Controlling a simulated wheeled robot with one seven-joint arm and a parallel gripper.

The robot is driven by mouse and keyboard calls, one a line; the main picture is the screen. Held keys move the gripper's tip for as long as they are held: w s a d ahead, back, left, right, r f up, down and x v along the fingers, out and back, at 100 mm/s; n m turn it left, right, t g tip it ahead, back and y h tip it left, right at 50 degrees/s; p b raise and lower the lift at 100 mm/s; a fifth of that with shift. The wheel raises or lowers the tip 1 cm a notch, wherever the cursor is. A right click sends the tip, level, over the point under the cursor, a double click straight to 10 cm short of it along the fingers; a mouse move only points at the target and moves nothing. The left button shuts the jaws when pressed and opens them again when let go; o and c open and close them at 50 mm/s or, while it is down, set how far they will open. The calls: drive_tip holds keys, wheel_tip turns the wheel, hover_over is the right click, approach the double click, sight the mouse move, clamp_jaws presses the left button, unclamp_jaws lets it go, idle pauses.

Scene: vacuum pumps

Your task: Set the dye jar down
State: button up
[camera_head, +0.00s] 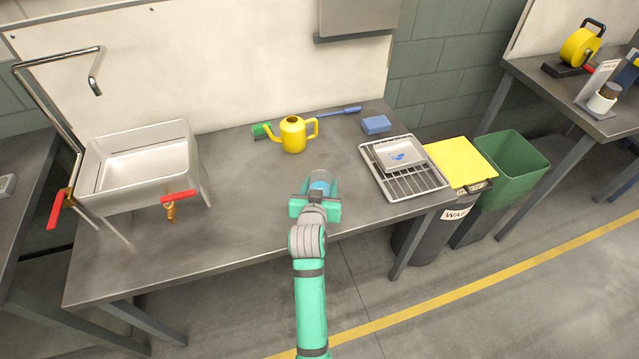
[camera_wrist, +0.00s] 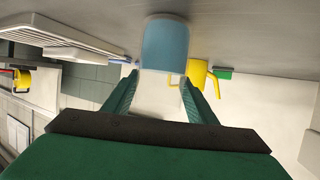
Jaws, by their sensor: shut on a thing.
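The dye jar (camera_head: 321,182) is a small clear jar with blue dye in it. In the head view it is at the front middle of the grey table (camera_head: 240,215). My gripper (camera_head: 318,200) is shut on it, with teal fingers on either side. In the wrist view the jar (camera_wrist: 165,45) shows its blue part and clear part between the two fingers of my gripper (camera_wrist: 163,95). The jar's base is close to the tabletop; I cannot tell whether it touches. The finger contact is partly hidden in the head view.
A yellow watering can (camera_head: 293,134) stands behind the jar. A wire rack (camera_head: 410,185) with a white tray (camera_head: 404,156) is to the right, and a blue sponge (camera_head: 376,124) lies behind it. A metal sink (camera_head: 150,160) is at left. Clear tabletop lies between sink and jar.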

drive_tip(key=shift+f, duration=0.25)
idle(0.6)
drive_tip(key=o, duration=1.5)
drive_tip(key=v, duration=1)
drive_tip(key=shift+s, duration=0.35)
drive_tip(key=shift+r, duration=0.15)
clamp_jaws()
